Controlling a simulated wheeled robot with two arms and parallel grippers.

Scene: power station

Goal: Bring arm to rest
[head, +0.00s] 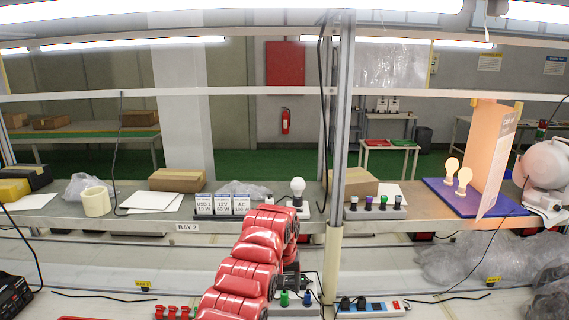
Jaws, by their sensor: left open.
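My red left arm rises from the bottom middle of the head view and bends over at the shelf's front edge. Its dark left gripper (291,280) hangs below the bend, in front of the shelf and near the lower power strips. It is small and partly hidden by the arm, and its jaws are open. I see nothing held in it. My right gripper is not in view.
The shelf (185,228) bears labelled power units (222,204), a lit bulb (298,190) and a socket strip (374,210). A blue board (480,204) holds two lit bulbs. A metal post (338,150) stands just right of my arm. Lower strips (371,308) lie close by.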

